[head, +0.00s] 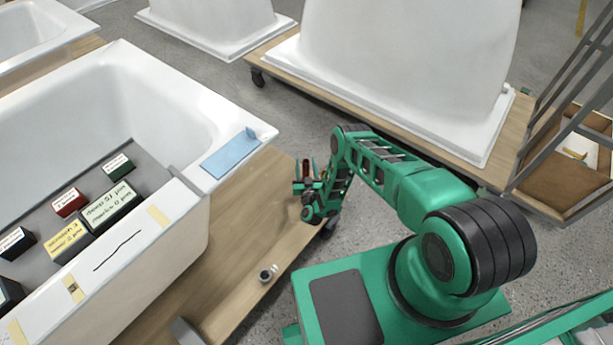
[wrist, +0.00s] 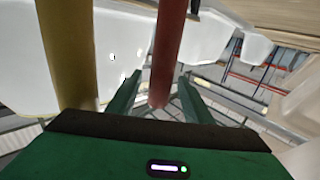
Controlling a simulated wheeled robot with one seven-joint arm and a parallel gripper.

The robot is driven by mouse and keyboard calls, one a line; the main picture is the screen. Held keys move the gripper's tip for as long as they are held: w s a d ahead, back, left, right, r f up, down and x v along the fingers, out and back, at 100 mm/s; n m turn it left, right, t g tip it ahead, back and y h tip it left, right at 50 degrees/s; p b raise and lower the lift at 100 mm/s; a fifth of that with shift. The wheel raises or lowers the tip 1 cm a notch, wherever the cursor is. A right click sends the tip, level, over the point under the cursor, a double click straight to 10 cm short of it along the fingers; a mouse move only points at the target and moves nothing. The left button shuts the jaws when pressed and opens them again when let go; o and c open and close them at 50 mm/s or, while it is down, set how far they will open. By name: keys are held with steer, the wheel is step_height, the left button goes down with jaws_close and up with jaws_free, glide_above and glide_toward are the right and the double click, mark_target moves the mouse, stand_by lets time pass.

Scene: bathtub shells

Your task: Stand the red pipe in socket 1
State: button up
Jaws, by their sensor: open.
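The red pipe (wrist: 166,50) stands between the two open fingers of my gripper (wrist: 160,100) in the wrist view. Small gaps show on both sides of it. In the head view my gripper (head: 306,180) is small, at the far end of the wooden board, with a bit of the red pipe (head: 306,168) showing between its fingers. A yellow pipe (wrist: 68,50) stands close to the left of the gripper in the wrist view. A small grey ring with a dark opening (head: 267,274) lies on the board; I cannot read any socket number.
A white bathtub (head: 190,110) on the left holds several labelled boxes (head: 110,205) on a grey tray. A blue sheet (head: 230,155) lies on its rim. Another tub (head: 400,70) stands behind my arm on a wooden trolley (head: 300,95). Grey floor lies between.

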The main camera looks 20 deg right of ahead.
jaws_close()
